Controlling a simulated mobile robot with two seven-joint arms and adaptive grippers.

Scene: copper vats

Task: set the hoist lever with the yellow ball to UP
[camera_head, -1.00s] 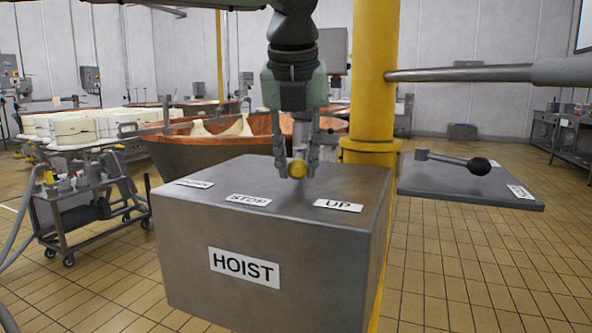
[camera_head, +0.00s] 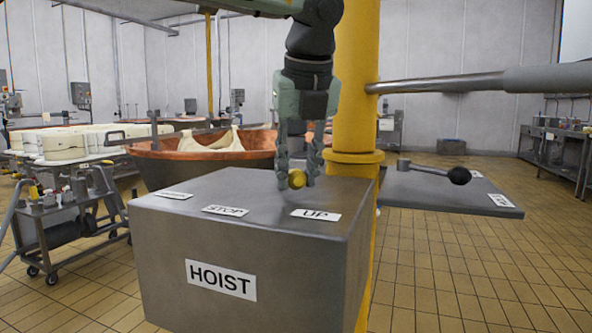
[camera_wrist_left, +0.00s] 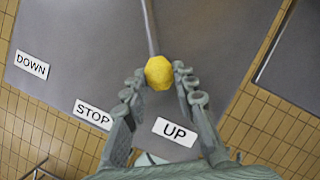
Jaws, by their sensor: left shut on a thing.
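The grey hoist box (camera_head: 170,270) carries the DOWN label (camera_wrist_left: 32,64), the STOP label (camera_head: 225,211) and the UP label (camera_head: 315,215) on its top. The lever's yellow ball (camera_head: 297,179) is between the fingers of my left gripper (camera_head: 298,176), which is shut on it. In the left wrist view, the ball (camera_wrist_left: 158,72) sits between the fingertips, and the thin lever rod (camera_wrist_left: 150,25) runs from it to the top edge. The ball is between the STOP and UP directions, closer to UP. The lever's pivot is hidden in the head view. My right gripper is not in view.
A yellow post (camera_head: 352,110) stands behind the box, with a metal bar (camera_head: 440,84) reaching right. A second panel with a black-ball lever (camera_head: 459,175) is to the right. A copper vat (camera_head: 180,158) and a cart (camera_head: 70,230) are behind left.

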